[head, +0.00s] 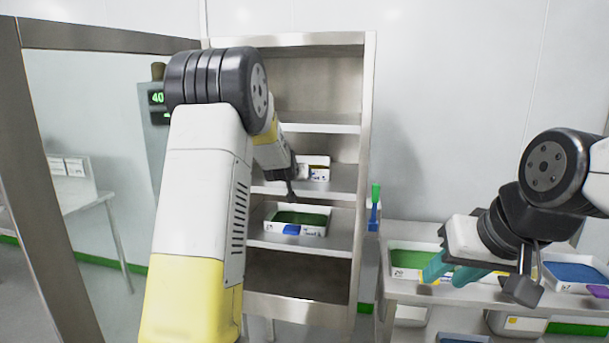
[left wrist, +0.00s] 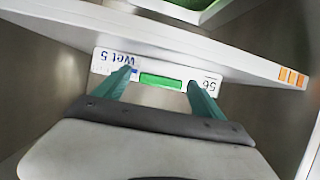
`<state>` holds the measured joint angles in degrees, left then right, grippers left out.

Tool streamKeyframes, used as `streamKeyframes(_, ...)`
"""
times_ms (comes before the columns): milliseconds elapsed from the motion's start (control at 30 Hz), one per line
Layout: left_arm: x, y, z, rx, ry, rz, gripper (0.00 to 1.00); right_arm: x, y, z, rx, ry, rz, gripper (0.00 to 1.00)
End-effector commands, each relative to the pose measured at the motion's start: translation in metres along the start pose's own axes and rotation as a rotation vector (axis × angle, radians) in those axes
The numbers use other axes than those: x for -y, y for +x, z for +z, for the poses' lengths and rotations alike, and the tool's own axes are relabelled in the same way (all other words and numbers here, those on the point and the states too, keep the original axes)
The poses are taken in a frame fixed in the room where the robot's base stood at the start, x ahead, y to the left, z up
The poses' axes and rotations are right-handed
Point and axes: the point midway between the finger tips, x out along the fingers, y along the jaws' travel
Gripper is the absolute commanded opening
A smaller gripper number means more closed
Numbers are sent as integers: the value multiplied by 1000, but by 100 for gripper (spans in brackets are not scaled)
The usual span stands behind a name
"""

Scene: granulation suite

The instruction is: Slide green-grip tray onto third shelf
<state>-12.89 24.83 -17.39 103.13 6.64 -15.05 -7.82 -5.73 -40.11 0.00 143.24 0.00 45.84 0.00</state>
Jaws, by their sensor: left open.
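The green-grip tray (left wrist: 138,76) has a white front with "Wet 5" and "56" labels, seen upside down in the left wrist view. It sits at a shelf edge (left wrist: 240,62) with three orange marks. In the head view a white tray (head: 319,174) shows on the shelf beyond my left gripper, partly hidden by it. My left gripper (left wrist: 165,82) is open, its teal fingers on either side of the green grip (left wrist: 160,81); I cannot tell if they touch it. My right gripper (head: 441,279) looks open and empty above the side table.
A tray with green contents and a blue grip (head: 291,229) stands one shelf lower in the steel rack (head: 368,150). The side table (head: 400,290) at right holds a green-filled tray (head: 408,259) and a blue-filled tray (head: 575,273). The upper shelf (head: 320,128) looks clear.

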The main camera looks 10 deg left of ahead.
Motion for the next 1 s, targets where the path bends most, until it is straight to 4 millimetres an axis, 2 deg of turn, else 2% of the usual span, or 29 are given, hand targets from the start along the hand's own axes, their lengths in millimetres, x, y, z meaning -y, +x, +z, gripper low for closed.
streamKeyframes(167,-1,-11,0,0,0,1,80,0,0,0,0,0,0,35)
streamKeyframes(400,-1,-52,-1,-3,0,2,80,0,0,0,0,0,0,35)
streamKeyframes(533,-1,-69,-1,-3,0,1,80,0,0,0,0,0,0,35)
streamKeyframes(700,0,-78,0,-2,0,0,80,0,0,0,0,0,0,35)
streamKeyframes(900,0,-79,0,-1,-1,1,80,0,0,0,0,0,0,35)
streamKeyframes(1000,0,-89,0,17,-17,16,80,0,0,0,0,0,0,35)
